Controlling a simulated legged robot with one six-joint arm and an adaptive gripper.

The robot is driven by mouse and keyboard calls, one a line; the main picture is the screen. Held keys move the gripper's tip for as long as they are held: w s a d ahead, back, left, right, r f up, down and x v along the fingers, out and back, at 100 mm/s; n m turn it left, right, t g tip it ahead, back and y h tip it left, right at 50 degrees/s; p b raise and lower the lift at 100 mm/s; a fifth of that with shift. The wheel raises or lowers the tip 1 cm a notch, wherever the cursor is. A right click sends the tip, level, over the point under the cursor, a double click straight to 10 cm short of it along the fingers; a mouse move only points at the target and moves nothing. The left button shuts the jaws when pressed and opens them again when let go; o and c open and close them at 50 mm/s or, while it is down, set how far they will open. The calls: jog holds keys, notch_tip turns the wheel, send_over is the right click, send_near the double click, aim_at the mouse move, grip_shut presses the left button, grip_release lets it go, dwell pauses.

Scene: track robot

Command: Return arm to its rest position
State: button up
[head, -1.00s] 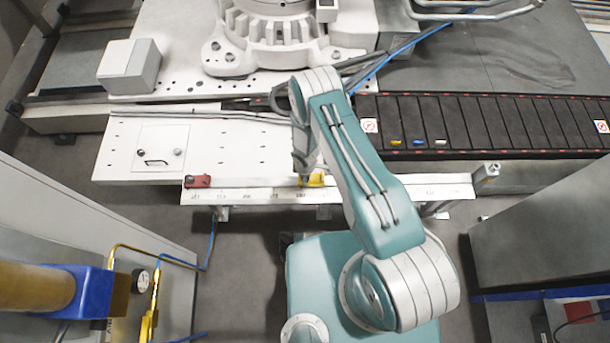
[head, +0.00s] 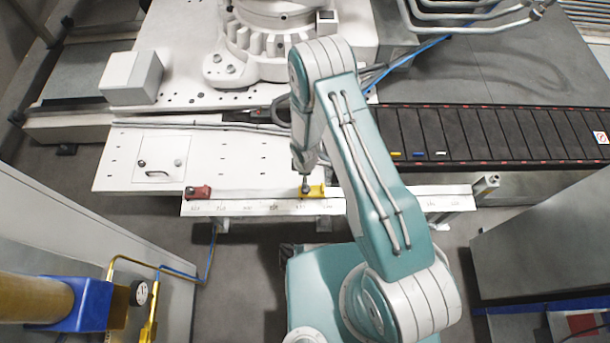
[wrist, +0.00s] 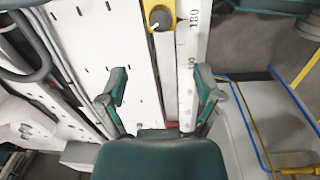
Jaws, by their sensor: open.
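My arm (head: 365,170) reaches from the base at the lower right up over the rail, its elbow high and its forearm hanging down toward the rail. In the wrist view my gripper (wrist: 160,92) is open and empty, with two green fingers spread wide apart. In the head view the fingers cannot be made out clearly behind the forearm. A yellow block with a dark knob (head: 314,192) sits on the white scale rail just below the forearm. It also shows in the wrist view (wrist: 152,8), beyond the fingertips and apart from them.
A red block (head: 198,192) sits at the left end of the white rail (head: 260,207). A black slatted conveyor (head: 480,140) with small coloured pieces runs to the right. A grey-white box (head: 130,78) stands at the back left. Cabinets with yellow pipes (head: 140,255) flank the left side.

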dwell(0.3)
jog(key=w+d+r+m+t, duration=0.1)
jog(key=d+r+m, duration=0.15)
jog(key=r, duration=0.95)
jog(key=w+d+r+m+t, duration=0.1)
jog(key=d+r+m, duration=0.15)
jog(key=r, duration=0.95)
jog(key=w+d+r+m+t, duration=0.1)
jog(key=d+r+m, duration=0.15)
jog(key=r, duration=0.85)
jog(key=s+d+r+m+t, duration=0.1)
jog(key=s+r+m, duration=0.3)
jog(key=s+r, duration=0.5)
jog(key=s+d+r+m+t, duration=0.1)
jog(key=s+d+r+m, duration=0.3)
jog(key=s+r, duration=0.6)
jog(key=s+m, duration=0.1)
jog(key=s, duration=0.1)
jog(key=shift+s, duration=0.3)
